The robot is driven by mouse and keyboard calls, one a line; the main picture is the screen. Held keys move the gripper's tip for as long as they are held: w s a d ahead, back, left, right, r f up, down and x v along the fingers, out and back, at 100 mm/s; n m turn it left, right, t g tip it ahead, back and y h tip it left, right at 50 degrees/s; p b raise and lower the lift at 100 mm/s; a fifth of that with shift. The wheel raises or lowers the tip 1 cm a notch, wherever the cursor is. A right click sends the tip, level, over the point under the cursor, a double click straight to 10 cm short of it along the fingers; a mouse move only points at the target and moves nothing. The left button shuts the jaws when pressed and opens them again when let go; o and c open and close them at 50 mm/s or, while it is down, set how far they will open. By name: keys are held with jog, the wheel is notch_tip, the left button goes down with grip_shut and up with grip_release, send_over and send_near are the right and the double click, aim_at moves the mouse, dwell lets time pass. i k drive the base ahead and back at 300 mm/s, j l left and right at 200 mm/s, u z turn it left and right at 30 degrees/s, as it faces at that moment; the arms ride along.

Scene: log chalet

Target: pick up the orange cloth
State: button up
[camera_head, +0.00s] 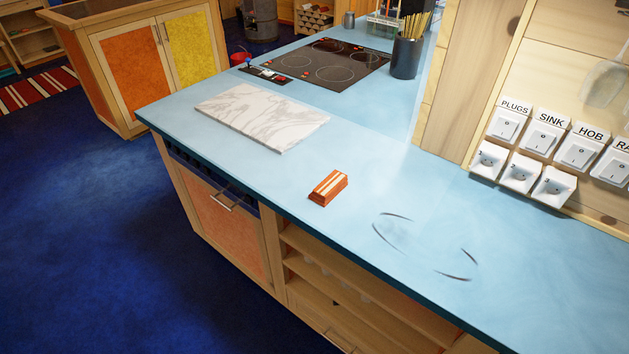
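A small orange block-like bundle with pale stripes (328,188) lies on the light blue countertop (385,180), near its front edge. It looks like a folded cloth, and it is the only thing on the counter that matches the orange cloth. Nothing touches it or covers it. My gripper is not in view.
A white marble board (262,116) lies behind the bundle to the left. Farther back are a black hob (331,64) and a dark pot of sticks (406,57). Switches (544,132) line the wooden wall at right. Thin dark curved marks (386,236) show on the counter; the surface around the bundle is clear.

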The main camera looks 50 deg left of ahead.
aim_at(328, 190)
jog(key=u, duration=1.9)
